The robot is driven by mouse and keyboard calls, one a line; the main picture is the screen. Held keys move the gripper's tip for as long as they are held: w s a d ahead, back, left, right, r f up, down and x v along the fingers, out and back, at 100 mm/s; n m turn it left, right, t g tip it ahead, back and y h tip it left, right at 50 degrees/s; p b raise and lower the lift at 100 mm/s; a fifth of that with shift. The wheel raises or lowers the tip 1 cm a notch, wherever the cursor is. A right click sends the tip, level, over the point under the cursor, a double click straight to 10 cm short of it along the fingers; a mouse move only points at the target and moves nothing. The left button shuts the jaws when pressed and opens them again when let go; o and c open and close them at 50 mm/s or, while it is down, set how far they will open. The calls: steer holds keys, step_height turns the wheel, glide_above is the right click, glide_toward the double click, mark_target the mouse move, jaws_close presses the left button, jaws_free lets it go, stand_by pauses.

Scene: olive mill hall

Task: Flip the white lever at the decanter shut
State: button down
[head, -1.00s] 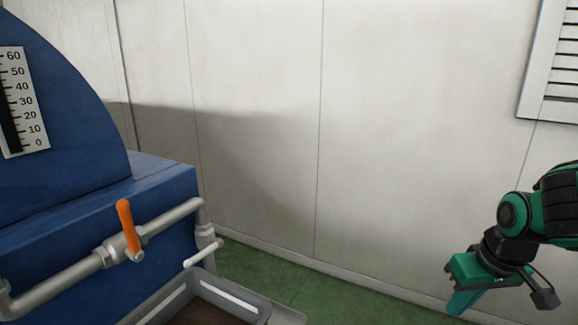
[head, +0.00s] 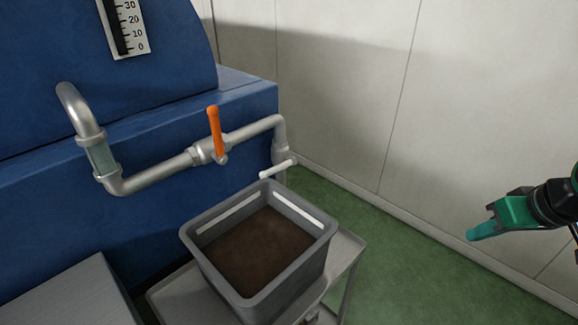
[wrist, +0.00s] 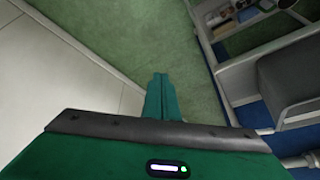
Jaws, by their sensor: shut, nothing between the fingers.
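The white lever (head: 278,168) sits on the lower end of the grey pipe at the right corner of the blue decanter (head: 110,170), pointing sideways just behind the grey crate. An orange lever (head: 215,132) stands upright on the same pipe, to its left. My gripper (head: 472,236) is at the right of the head view, well apart from both levers, over the green floor. In the wrist view my gripper (wrist: 158,82) has its fingers together and empty.
A grey crate (head: 325,238) with dark brown contents stands on a cart (head: 348,250) below the pipe. A grey surface (head: 70,295) is at lower left. A pale wall (head: 480,110) is behind. Green floor is open between cart and gripper.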

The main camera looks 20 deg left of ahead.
steer(key=w+a+n+y, duration=0.2)
steer(key=w+a, duration=0.1)
steer(key=a, duration=0.4)
steer(key=n+t+y, duration=0.2)
steer(key=n+y, duration=0.4)
steer(key=y, duration=0.3)
glide_toward(286, 165)
steer(key=s+d+r, duration=0.2)
steer(key=s+r, duration=0.4)
steer(key=f+x, duration=0.2)
steer(key=x, duration=1)
steer(key=shift+d+f, duration=0.2)
steer(key=shift+f, duration=0.25)
